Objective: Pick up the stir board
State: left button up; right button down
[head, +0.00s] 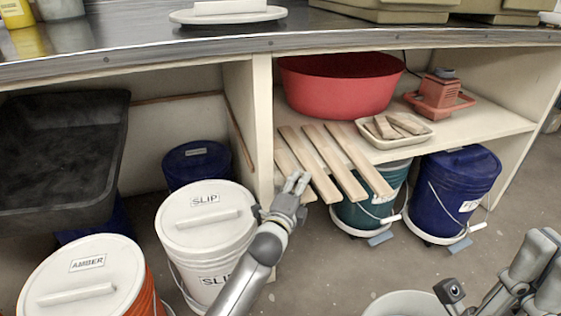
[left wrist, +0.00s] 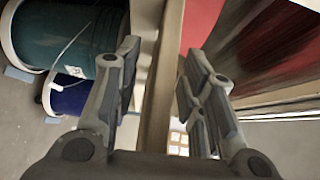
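Several pale wooden stir boards lie side by side on the shelf, their near ends sticking out past its front edge; one of the middle boards (head: 331,160) shows clearly in the head view. My left gripper (head: 299,183) is at the leftmost board (head: 283,163), whose near part it partly hides. In the left wrist view a board (left wrist: 162,85) runs between the two open fingers (left wrist: 158,68), with a gap seeming to show beside it. My right gripper (head: 528,270) is partly in view at the lower right, cut off by the frame; its opening is unclear.
A red basin (head: 340,88), a cream tray (head: 394,131) of wooden pieces and a reddish device (head: 440,97) share the shelf. Below stand a teal bucket (head: 372,212) and a blue bucket (head: 452,190). A white SLIP bucket (head: 207,240) is beside my left arm.

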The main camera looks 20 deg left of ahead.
pick_arm(q)
jog(key=shift+c, duration=0.3)
grip_shut()
jog(key=shift+r, duration=0.15)
